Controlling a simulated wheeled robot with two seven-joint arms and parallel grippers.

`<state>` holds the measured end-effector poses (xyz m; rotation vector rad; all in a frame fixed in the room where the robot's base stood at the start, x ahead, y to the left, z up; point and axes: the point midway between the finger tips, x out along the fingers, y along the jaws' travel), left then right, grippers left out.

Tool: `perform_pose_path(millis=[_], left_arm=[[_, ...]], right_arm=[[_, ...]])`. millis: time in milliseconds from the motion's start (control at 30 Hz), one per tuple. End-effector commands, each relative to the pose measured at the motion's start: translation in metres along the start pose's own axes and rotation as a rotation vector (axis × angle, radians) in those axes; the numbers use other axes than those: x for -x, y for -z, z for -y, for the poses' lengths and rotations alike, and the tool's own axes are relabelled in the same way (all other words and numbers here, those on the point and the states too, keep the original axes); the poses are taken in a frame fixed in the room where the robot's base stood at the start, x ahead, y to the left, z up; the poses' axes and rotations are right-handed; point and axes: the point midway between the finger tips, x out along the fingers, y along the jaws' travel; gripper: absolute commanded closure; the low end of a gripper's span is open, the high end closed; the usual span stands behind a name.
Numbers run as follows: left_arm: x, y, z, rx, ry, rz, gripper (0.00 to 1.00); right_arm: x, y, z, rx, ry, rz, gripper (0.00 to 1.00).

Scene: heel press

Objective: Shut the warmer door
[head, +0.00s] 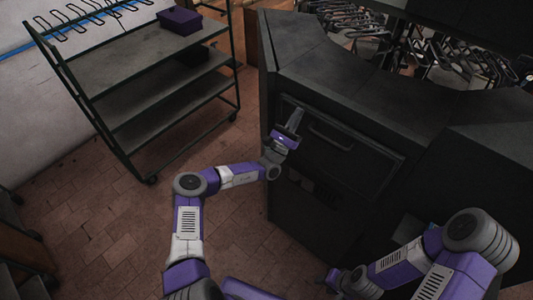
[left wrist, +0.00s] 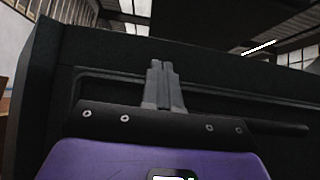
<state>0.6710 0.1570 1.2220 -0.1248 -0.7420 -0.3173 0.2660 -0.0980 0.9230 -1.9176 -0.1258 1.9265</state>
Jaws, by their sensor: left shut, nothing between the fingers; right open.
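The warmer door (head: 350,165) is a dark panel with a bar handle (head: 331,139) in the front of the black counter. In the head view it looks upright and nearly in line with the counter front. I cannot tell whether a small gap is left. My left gripper (head: 297,117) is shut and empty, in front of the door's upper left part. In the left wrist view its closed fingers (left wrist: 162,72) point at the dark front, by the door's upper edge; contact is unclear. My right gripper (head: 331,280) is low at the bottom, open, its fingers hardly visible.
The black counter (head: 365,85) stands behind and around the door. A dark shelf rack (head: 135,95) with a purple box (head: 180,20) stands at the upper left. Several metal racks crowd behind the counter. The tiled floor (head: 130,215) at left is clear.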

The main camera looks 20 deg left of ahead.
Motion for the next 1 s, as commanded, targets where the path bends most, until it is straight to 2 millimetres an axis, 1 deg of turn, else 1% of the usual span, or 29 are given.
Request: perform_pose_path(millis=[33,67,133,400,600,733,900,967,1000], left_arm=[[0.002,-0.009,0.001,0.004,0.003,0.0,1.0],[0.005,-0.012,0.003,0.007,0.005,0.0,1.0],[0.017,-0.016,0.003,0.007,0.008,0.0,1.0],[0.052,-0.047,0.004,0.008,0.01,-0.001,1.0],[0.072,-0.066,0.004,0.007,0.009,0.0,1.0],[0.079,-0.072,0.004,0.007,0.01,0.0,1.0],[0.082,-0.075,0.005,0.007,0.012,0.0,1.0],[0.082,-0.073,0.009,0.01,0.026,-0.004,1.0],[0.084,-0.07,0.016,0.015,0.048,-0.011,1.0]], right_arm=[[0.011,-0.001,0.004,0.0,0.0,0.001,0.57],[0.015,-0.001,0.006,0.0,0.0,0.001,0.57],[0.01,-0.001,0.004,0.001,0.001,0.0,0.57],[0.005,-0.001,0.002,0.0,0.0,0.001,0.57],[0.004,-0.001,0.002,0.0,0.0,0.001,0.57],[0.004,-0.001,0.001,0.0,0.0,0.001,0.57],[0.003,-0.001,0.001,0.0,0.0,0.001,0.57],[0.003,-0.001,0.001,0.0,0.0,0.001,0.57],[0.001,0.0,0.0,0.0,0.0,0.001,0.57]])
